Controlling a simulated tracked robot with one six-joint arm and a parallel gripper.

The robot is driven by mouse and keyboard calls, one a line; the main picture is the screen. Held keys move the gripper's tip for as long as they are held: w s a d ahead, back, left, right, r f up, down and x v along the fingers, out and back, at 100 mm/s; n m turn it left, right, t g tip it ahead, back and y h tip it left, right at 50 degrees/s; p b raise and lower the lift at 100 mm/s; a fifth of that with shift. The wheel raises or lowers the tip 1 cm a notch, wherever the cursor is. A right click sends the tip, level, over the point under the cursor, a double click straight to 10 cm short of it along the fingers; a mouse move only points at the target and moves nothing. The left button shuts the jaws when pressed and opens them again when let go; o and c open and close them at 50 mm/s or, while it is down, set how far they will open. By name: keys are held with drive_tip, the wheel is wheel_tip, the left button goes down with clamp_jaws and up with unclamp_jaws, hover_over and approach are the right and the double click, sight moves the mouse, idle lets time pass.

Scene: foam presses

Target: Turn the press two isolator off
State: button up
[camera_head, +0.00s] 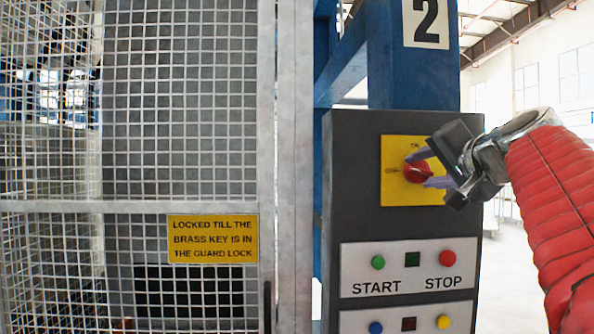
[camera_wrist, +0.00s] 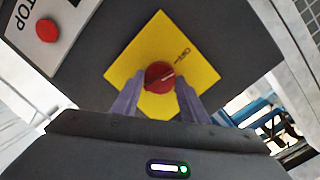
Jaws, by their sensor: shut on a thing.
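The press two isolator is a red rotary knob (camera_head: 416,171) on a yellow plate (camera_head: 394,185), high on a dark control box under a number 2 sign. The plate carries "ON" at the top and a word at its left that is too small to read surely.
Below are a green START button (camera_head: 378,262) and a red STOP button (camera_head: 447,258), with blue and yellow buttons lower down. A mesh guard (camera_head: 180,130) with a yellow lock notice (camera_head: 212,239) stands at the left. Open hall lies to the right.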

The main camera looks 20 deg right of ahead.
drive_tip(key=shift+w+f+n, duration=0.1)
drive_tip(key=shift+f+n, duration=0.25)
drive_tip(key=shift+n, duration=0.85)
drive_tip(key=shift+g+h, duration=0.3)
drive_tip(key=shift+h, duration=0.1)
drive_tip(key=o, duration=0.8)
drive_tip(key=shift+o, duration=1.3)
drive_tip(key=shift+r, duration=0.2)
